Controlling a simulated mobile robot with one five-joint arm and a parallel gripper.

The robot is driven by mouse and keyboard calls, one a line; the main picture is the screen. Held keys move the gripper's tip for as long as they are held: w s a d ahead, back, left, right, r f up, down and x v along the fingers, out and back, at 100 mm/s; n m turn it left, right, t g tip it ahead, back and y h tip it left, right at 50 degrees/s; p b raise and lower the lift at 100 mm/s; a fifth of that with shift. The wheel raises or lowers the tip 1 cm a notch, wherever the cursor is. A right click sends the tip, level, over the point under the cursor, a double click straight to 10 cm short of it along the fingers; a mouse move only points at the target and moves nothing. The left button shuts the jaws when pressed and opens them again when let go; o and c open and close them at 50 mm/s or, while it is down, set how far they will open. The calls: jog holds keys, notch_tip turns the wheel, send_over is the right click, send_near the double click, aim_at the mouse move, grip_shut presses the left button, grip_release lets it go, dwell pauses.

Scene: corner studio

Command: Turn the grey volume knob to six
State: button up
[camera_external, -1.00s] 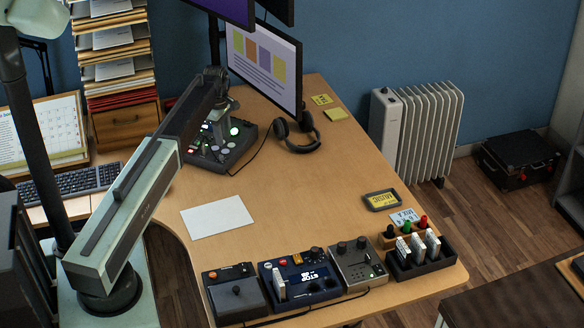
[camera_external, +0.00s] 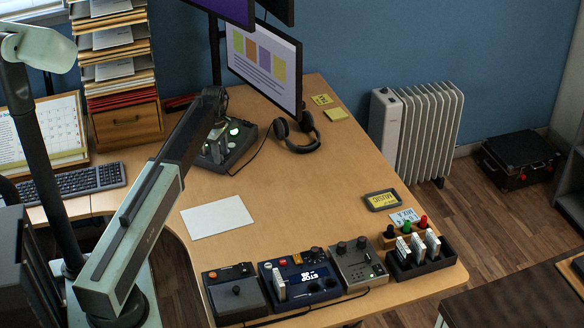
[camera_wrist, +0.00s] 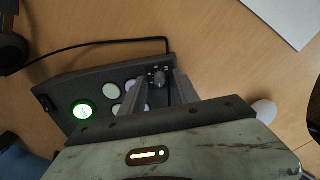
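The grey volume knob (camera_wrist: 159,79) is small and sits on the dark control box, with pale marks around it. The control box (camera_external: 240,146) stands on the desk below the monitor; it also fills the middle left of the wrist view (camera_wrist: 62,88). It carries a lit green button (camera_wrist: 83,110) and several pale round buttons. My gripper (camera_wrist: 158,88) is open, its two grey fingers apart, with the knob showing between and just beyond their tips. I cannot tell whether they touch it. In the external view my gripper (camera_external: 217,135) is over the box and partly hides it; the knob is hidden there.
A monitor (camera_external: 263,66) stands close behind the box. Headphones (camera_external: 297,135) and a cable lie to its right. A white sheet (camera_external: 216,217) lies on the desk in front. Several small devices and a dark rack (camera_external: 421,262) line the front edge. The desk's middle is clear.

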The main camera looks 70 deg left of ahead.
jog(key=shift+r, duration=0.1)
grip_shut()
jog(key=m, duration=0.8)
jog(key=shift+m, duration=0.4)
jog(key=m, duration=0.6)
jog(key=shift+a+h, duration=0.1)
jog(key=shift+h, duration=0.2)
jog(key=m, duration=0.5)
jog(key=shift+m, duration=0.4)
